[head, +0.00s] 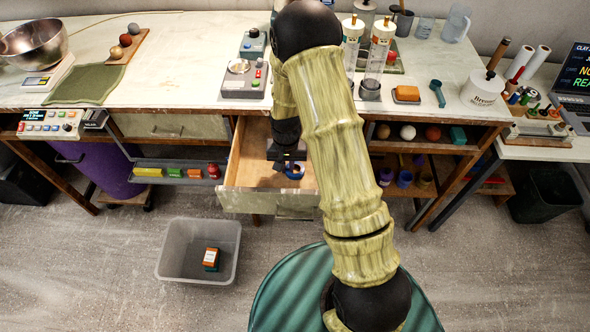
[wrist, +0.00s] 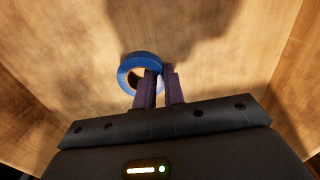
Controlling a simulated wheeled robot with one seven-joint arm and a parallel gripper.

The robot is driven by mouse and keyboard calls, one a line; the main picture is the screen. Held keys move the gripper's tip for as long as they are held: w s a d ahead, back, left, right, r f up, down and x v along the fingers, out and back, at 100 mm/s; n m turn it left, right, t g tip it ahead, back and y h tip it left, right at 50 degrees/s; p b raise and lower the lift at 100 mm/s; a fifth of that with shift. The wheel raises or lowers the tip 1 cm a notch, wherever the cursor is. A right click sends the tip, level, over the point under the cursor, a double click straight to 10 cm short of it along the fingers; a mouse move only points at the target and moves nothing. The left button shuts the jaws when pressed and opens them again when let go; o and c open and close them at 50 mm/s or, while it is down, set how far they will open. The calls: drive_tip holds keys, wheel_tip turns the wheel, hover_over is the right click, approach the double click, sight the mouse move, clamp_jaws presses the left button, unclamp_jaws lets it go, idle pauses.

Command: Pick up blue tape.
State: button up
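The blue tape (wrist: 127,66) is a ring in the open drawer (head: 240,160). It also shows in the head view (head: 294,174), partly hidden by my gripper (head: 287,160). In the wrist view, the two dark fingers of my gripper (wrist: 161,78) are close together at the right side of the ring. The left finger overlaps the ring's hole and the right finger is outside it, with the tape's wall between them. The gripper looks shut on that wall. I cannot tell whether the tape touches the drawer floor.
The drawer's wooden walls stand around my gripper, below the workbench top (head: 180,75). A clear bin (head: 170,262) with a small orange and green box (head: 211,258) is on the floor in front. A shelf with colored blocks (head: 148,172) is left of the drawer.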

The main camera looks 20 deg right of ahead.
sight(288, 169)
clamp_jaws()
wheel_tip(288, 169, up, 10)
idle(0.4)
idle(0.4)
